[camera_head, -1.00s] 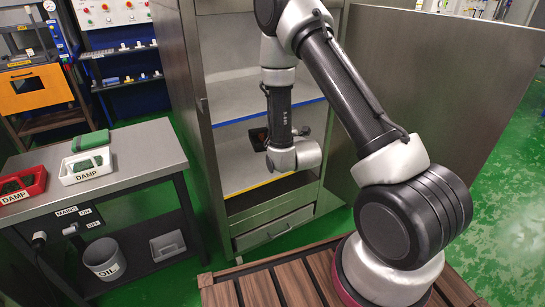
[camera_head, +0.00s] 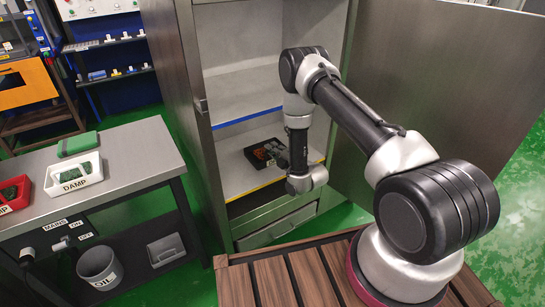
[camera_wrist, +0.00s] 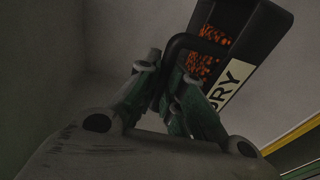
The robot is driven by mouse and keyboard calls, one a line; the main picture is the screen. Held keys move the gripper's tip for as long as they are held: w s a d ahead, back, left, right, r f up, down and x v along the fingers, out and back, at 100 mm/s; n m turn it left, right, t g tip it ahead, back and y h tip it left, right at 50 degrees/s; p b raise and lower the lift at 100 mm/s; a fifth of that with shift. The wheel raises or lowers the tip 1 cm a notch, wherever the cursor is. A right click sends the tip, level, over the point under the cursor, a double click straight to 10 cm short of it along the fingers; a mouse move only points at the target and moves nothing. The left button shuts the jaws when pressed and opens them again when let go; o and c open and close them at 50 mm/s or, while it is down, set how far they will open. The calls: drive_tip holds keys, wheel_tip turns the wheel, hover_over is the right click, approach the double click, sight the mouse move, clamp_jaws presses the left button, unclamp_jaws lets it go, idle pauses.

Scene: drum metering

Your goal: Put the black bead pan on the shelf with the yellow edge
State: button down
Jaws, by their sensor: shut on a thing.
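The black bead pan (camera_head: 257,154) is inside the metal cabinet, over the shelf with the yellow edge (camera_head: 233,178). In the wrist view the pan (camera_wrist: 262,38) holds orange beads and bears a "DRY" label. My gripper (camera_wrist: 172,78) is shut on the pan's black handle. In the head view my wrist hides part of the pan, and the fingers are hard to make out. The yellow edge also shows at the lower right of the wrist view. I cannot tell whether the pan touches the shelf.
A blue-edged shelf (camera_head: 235,100) lies above. The open cabinet door (camera_head: 440,85) stands at the right, and a drawer (camera_head: 280,230) is below. On the left a bench (camera_head: 130,160) carries a white "DAMP" pan (camera_head: 75,172), a red pan (camera_head: 14,195) and a green block (camera_head: 78,143).

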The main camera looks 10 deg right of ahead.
sight(273, 162)
wheel_tip(273, 162, down, 4)
drive_tip(key=shift+r, duration=0.25)
drive_tip(key=c, duration=1.5)
unclamp_jaws()
drive_tip(key=shift+c, duration=0.2)
drive_tip(key=shift+s, duration=0.1)
drive_tip(key=v, duration=1.2)
